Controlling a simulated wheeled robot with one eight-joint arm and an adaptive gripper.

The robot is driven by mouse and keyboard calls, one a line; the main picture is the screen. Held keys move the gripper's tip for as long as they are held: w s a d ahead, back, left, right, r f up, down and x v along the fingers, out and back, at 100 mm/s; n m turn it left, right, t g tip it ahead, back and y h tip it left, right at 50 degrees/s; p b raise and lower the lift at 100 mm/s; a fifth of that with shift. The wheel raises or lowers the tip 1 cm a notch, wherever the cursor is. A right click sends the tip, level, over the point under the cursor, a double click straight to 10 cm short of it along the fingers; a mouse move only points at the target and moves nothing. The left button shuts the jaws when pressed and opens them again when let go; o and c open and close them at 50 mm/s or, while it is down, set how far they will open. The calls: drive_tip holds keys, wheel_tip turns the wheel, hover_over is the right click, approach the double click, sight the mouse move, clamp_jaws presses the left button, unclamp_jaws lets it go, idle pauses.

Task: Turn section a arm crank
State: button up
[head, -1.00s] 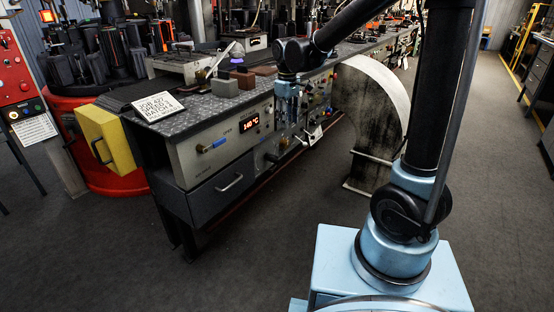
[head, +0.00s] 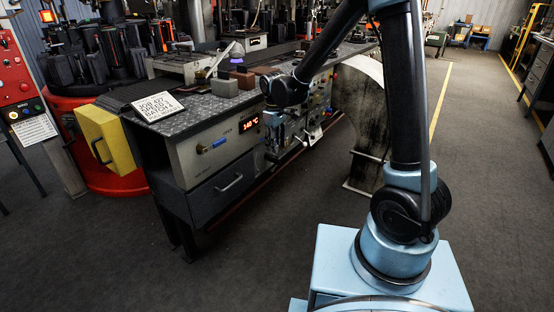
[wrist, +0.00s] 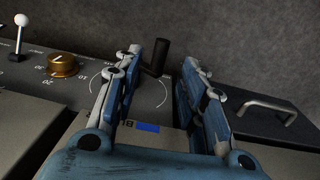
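A dark upright crank handle (wrist: 155,56) stands on the machine panel in the wrist view, beside a circular line marked on the panel; I take it as the section a arm crank. My gripper (wrist: 163,62) is open, with the handle near its fingertips, between them in the picture and nearer the left finger. I cannot tell whether a finger touches it. In the head view my gripper (head: 274,148) is in front of the grey control panel, right of the red 340 °C display (head: 249,125). The crank cannot be made out there.
A brass dial knob (wrist: 62,65) and a white-ball lever (wrist: 22,22) are left of the gripper. A drawer handle (wrist: 267,105) is at right. The bench (head: 190,106) carries blocks and a job sign (head: 157,106). The floor in front is clear.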

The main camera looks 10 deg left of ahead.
sight(273, 159)
drive_tip(key=shift+w+d+f, duration=0.1)
drive_tip(key=shift+w+f, duration=0.05)
drive_tip(key=shift+f, duration=3.6)
clamp_jaws()
